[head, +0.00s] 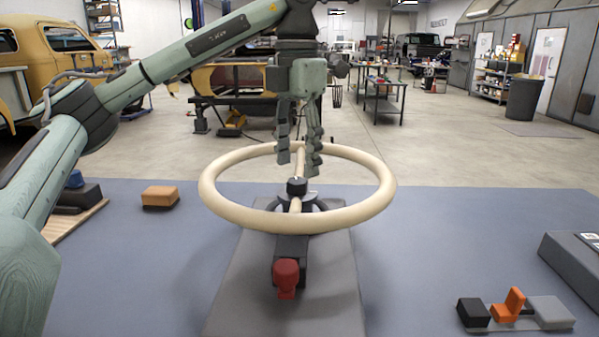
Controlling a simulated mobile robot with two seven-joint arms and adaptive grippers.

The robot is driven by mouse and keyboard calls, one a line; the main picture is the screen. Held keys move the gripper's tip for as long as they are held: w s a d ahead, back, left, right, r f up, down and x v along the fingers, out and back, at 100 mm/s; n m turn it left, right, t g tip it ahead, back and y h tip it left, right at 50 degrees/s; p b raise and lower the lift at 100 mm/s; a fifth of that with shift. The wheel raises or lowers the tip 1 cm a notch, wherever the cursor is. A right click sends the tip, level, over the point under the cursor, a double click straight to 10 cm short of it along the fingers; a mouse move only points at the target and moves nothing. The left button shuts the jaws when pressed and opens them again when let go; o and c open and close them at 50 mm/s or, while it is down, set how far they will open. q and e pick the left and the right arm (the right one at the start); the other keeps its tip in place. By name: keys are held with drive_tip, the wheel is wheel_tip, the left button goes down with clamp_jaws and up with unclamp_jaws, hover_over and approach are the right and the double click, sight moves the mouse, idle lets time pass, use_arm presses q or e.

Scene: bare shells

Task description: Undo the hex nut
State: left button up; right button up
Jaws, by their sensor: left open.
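The black hex nut (297,186) sits at the hub of a large cream wheel (220,212). The wheel lies nearly flat, with cream spokes running to its hub. My left gripper (298,166) points down above the hub, over the far part of the wheel. Its two fingers are apart, with nothing between them. The fingertips look just above or behind the nut; the exact gap cannot be told. A dark mount with a red knob (286,274) stands in front of the wheel on a grey plate (240,305). My right gripper is not in view.
An orange block (160,197) lies left of the wheel. Dark blocks (80,197) sit at the far left. A black block (473,312), an orange bracket (508,305) and a grey block (550,312) lie front right, near a dark box (575,262). The blue-grey top between is clear.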

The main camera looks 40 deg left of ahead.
sight(297, 180)
use_arm(q)
drive_tip(key=shift+f, duration=1.7)
drive_tip(key=c, duration=1.2)
